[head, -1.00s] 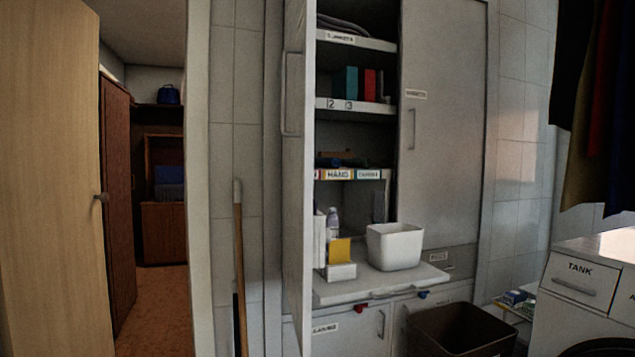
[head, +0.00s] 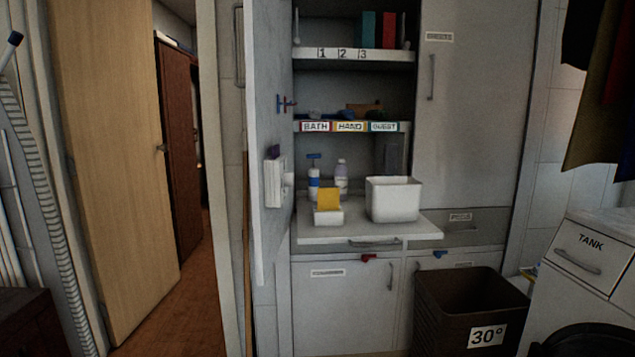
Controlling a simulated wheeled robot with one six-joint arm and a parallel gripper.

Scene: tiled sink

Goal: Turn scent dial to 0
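No scent dial can be made out for certain. A small white box (head: 274,184) is fixed to the inner side of the open cabinet door (head: 262,130), with a purple piece on top and a pale round part on its right side. I cannot read any marks or numbers on it. My gripper is not in view.
A pull-out shelf (head: 345,237) holds a white bin (head: 393,205), two bottles and a small box with a yellow card (head: 328,200). A brown basket (head: 462,312) marked 30° stands on the floor, left of the TANK drawer unit (head: 588,245). A wooden door stands left.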

